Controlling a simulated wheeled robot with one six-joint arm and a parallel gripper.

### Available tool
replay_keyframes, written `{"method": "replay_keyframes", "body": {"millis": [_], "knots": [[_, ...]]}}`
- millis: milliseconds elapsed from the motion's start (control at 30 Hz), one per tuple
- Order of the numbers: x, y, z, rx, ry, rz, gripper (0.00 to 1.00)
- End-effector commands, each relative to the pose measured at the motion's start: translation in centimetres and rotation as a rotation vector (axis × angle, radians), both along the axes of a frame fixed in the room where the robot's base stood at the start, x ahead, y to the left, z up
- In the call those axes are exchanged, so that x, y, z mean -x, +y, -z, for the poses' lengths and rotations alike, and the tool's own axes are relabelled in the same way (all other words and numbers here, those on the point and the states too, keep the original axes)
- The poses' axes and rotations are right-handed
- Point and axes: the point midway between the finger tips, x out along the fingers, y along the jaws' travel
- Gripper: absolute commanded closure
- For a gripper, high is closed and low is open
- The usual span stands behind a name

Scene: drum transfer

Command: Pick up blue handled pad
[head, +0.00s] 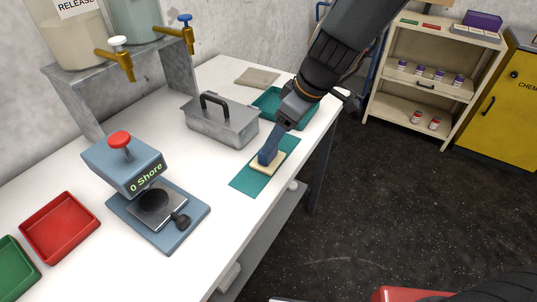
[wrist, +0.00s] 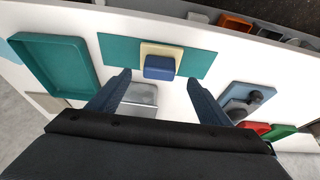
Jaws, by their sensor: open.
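The handled pad has a cream base (head: 256,166) and a blue handle, and lies on a teal mat (head: 243,182) near the bench's front edge. In the wrist view its blue handle (wrist: 160,68) shows on the cream base (wrist: 175,50), ahead of and sideways between my fingertips. My gripper (head: 269,151) points down at the pad in the head view and covers part of the handle. In the wrist view my gripper (wrist: 159,78) is open, with a finger to each side and nothing held. Exact height above the handle is hard to tell.
A grey lidded metal box (head: 222,122) stands left of my gripper, and a teal tray (head: 268,103) lies behind. A blue tester (head: 125,165) and a red tray (head: 60,228) are further left. A shelf cart (head: 425,70) stands beyond the bench.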

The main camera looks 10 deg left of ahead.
Motion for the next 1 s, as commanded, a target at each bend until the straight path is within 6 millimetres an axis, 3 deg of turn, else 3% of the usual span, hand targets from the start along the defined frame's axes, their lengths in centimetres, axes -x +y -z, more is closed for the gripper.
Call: {"method": "replay_keyframes", "body": {"millis": [733,1000], "knots": [[-1.2,3.1,6.2,-0.001,-0.001,-0.012,0.28],[-1.4,3.3,6.9,0.000,-0.004,-0.012,0.28]]}}
